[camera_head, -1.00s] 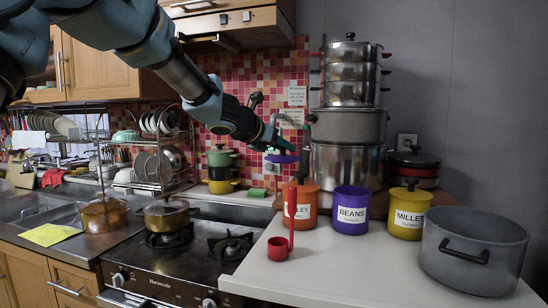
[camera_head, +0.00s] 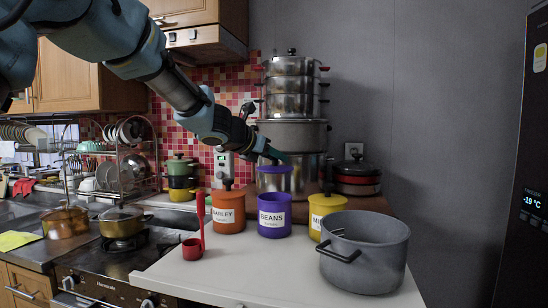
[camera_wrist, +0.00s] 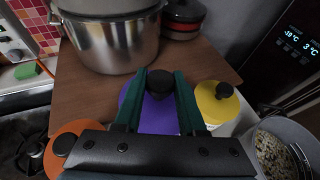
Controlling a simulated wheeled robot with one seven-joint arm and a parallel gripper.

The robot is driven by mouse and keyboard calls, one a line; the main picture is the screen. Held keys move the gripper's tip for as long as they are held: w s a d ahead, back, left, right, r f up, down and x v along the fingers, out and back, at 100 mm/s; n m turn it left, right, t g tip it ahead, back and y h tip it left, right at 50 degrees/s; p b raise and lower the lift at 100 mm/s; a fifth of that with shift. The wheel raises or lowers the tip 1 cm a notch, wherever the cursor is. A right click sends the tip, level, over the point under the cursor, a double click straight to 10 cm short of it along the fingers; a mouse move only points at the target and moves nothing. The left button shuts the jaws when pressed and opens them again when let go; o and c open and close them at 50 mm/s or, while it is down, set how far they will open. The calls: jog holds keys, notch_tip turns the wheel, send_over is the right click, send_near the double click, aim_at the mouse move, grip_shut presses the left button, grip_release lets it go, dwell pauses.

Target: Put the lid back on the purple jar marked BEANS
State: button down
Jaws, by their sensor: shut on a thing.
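The purple jar marked BEANS (camera_head: 274,216) stands upright on the white counter between the orange and yellow jars. My gripper (camera_head: 271,158) is above it, its green fingers shut on the black knob (camera_wrist: 160,82) of the purple lid (camera_head: 275,169). The lid hangs roughly level over the jar, with a visible gap between them in the head view. In the wrist view the purple lid (camera_wrist: 158,116) is between and below the fingers and largely hides the jar.
The lidded orange jar (camera_head: 228,210) is left, the lidded yellow MILLET jar (camera_head: 321,206) right. A grey pot (camera_head: 365,252) stands front right. A red ladle (camera_head: 193,248) is front left. Tall stacked steel pots (camera_head: 291,130) stand close behind.

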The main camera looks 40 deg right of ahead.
notch_tip(320, 180, down, 6)
jog(key=b, duration=0.6)
jog(key=shift+r, duration=0.15)
jog(key=shift+f+b, duration=1)
jog(key=shift+b, duration=0.1)
dwell(0.7)
jog(key=shift+c, duration=2.1)
grip_release()
jog(key=v, duration=1.1)
jog(key=shift+b, duration=0.35)
jog(key=shift+f, duration=0.1)
